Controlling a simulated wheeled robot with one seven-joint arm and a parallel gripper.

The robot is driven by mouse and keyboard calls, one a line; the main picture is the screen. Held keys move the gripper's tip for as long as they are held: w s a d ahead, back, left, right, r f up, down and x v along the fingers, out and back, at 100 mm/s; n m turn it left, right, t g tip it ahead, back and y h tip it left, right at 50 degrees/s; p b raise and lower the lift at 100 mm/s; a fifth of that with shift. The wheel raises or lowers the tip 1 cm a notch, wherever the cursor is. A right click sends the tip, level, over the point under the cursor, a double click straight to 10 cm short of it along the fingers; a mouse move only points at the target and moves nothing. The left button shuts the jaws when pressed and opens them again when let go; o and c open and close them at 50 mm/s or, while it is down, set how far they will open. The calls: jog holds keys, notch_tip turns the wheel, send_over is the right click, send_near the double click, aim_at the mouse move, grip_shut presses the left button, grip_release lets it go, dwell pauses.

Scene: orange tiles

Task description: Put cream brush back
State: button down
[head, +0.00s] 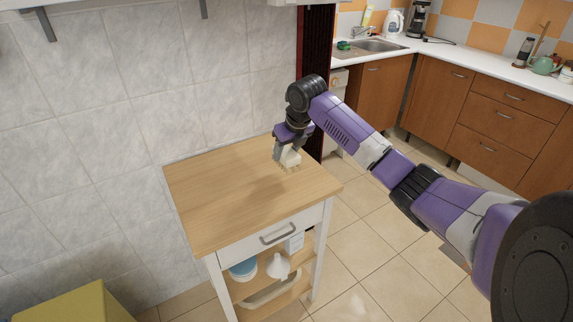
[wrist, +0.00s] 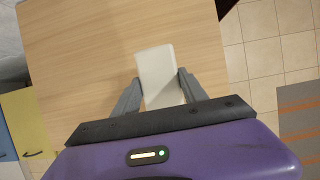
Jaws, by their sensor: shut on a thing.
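The cream brush (head: 290,159) is at the far right part of the wooden cart top (head: 225,195) in the head view. Its pale block also shows in the wrist view (wrist: 157,68), between the two grey fingers. My gripper (head: 283,152) points down and is shut on the brush; it also shows in the wrist view (wrist: 158,88). The brush's bristles appear at or just above the wood; I cannot tell whether they touch it.
The cart has a drawer with a grey handle (head: 277,234) and lower shelves holding a blue-and-white container (head: 243,269) and a white item (head: 278,266). The rest of its top is clear. A tiled wall stands behind. A yellow box (head: 75,305) is at lower left.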

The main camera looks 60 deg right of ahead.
jog(key=shift+f, duration=2.85)
jog(key=c, duration=0.6)
grip_release()
